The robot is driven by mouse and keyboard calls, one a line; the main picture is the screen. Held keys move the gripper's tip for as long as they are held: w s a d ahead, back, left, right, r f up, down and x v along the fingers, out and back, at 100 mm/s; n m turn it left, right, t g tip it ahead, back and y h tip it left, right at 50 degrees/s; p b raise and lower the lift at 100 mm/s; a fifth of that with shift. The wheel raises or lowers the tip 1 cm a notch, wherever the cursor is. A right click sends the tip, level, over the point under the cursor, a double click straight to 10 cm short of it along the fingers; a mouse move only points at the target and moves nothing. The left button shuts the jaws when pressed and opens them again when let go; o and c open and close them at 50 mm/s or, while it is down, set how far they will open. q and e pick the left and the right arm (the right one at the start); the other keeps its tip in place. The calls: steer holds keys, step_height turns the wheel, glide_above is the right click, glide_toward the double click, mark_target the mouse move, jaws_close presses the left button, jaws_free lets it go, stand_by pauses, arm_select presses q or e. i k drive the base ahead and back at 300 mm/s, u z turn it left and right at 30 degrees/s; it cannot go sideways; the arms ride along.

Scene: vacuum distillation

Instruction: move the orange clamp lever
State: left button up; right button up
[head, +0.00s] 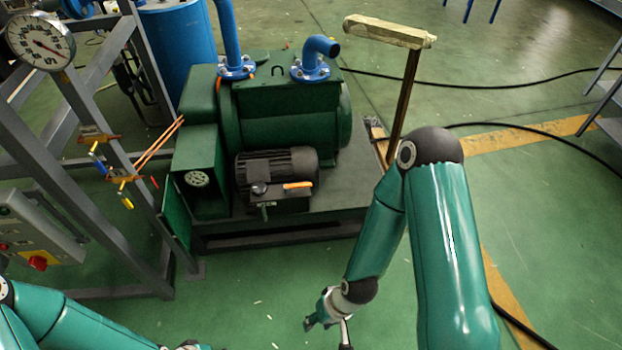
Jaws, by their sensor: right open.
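The orange clamp lever (298,185) is a small orange bar. It lies roughly level on the dark box at the front of the black motor (275,165), beside the green pump. My right gripper (326,328) is open, low in the picture, below and slightly right of the lever and well apart from it. Nothing shows between its fingers. My left arm comes in at the bottom left. Only a bit of its gripper (190,346) shows at the bottom edge, so its fingers are hidden.
The green pump (290,115) stands on a dark base plate (340,195) with blue pipes (320,50) on top. A grey frame (110,215) with a gauge (40,41) and a control box (35,235) is on the left. A post with a pale crossbar (388,32) rises behind my right arm. The green floor in front is clear.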

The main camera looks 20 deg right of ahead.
mark_target(286, 188)
steer(key=u, duration=0.4)
steer(key=i, duration=1.05)
steer(key=z, duration=0.45)
